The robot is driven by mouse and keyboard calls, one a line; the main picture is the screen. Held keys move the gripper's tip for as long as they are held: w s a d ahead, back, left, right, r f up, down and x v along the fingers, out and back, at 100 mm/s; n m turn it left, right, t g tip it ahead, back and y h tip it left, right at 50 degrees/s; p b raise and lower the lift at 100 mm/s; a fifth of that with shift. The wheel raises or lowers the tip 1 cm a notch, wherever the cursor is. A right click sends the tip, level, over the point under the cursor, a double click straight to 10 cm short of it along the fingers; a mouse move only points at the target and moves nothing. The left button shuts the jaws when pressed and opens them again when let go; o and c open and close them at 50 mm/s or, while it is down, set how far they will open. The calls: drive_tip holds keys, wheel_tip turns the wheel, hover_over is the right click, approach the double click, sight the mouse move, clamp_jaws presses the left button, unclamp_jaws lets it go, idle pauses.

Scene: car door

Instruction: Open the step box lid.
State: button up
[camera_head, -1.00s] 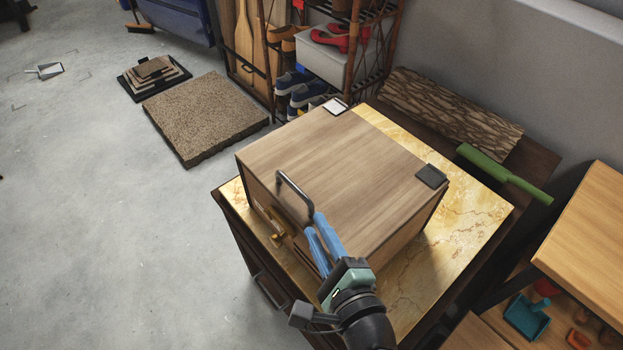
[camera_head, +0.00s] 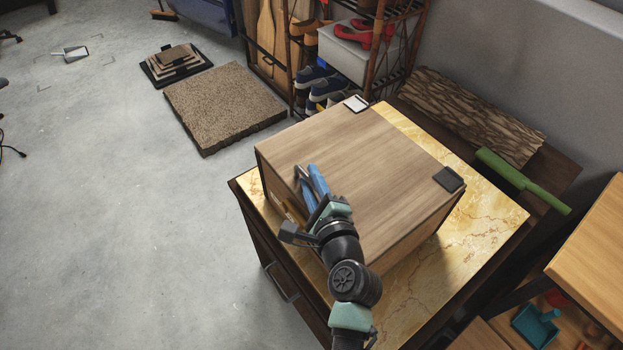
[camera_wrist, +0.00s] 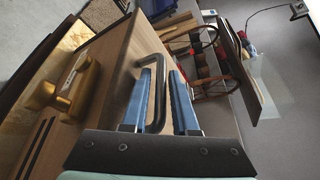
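The step box (camera_head: 360,170) is a wooden box with a flat wood-grain lid, and the lid lies shut. A dark metal handle (camera_wrist: 157,95) stands at the lid's near edge. In the head view my arm mostly hides it. My gripper (camera_head: 311,170) is over that edge with its two blue fingers at the handle. In the wrist view my gripper (camera_wrist: 165,70) is open, with the handle bar between the fingers, closer to the left one. A gap shows on the right finger's side. A gold latch (camera_wrist: 60,88) sits on the box front.
The box stands on a marble-topped cabinet (camera_head: 480,215). A shoe rack (camera_head: 345,50) stands at the back. A wooden table (camera_head: 595,240) is at the right. Floor at left is largely clear.

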drive_tip(key=shift+c, duration=0.2)
clamp_jaws()
idle(1.1)
